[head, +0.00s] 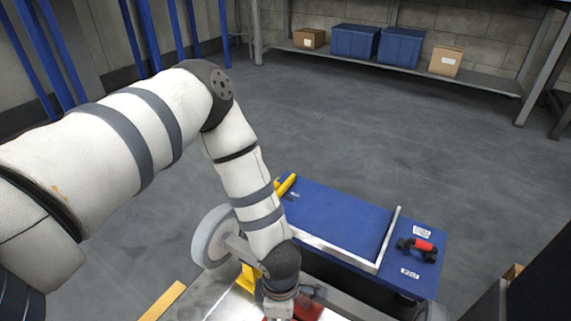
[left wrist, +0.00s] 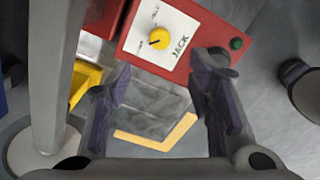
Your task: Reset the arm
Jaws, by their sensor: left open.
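My left arm comes in from the left in the head view and bends down, with its wrist over the metal surface near the bottom edge. My left gripper (left wrist: 160,75) is open in the left wrist view, with nothing between its fingers. Beyond the fingertips is a red box (left wrist: 186,65) with a white panel marked JACK and a yellow knob (left wrist: 159,38). A green button (left wrist: 236,43) is on the box's right part. In the head view part of the red box (head: 308,309) shows beside the wrist. My right gripper is not in view.
A blue bench top (head: 340,215) with a metal rail (head: 335,252) stands right of the wrist. A grey wheel (head: 212,238) is close to the forearm. A shelf (head: 480,84) holds blue bins and cartons; the floor before it is clear.

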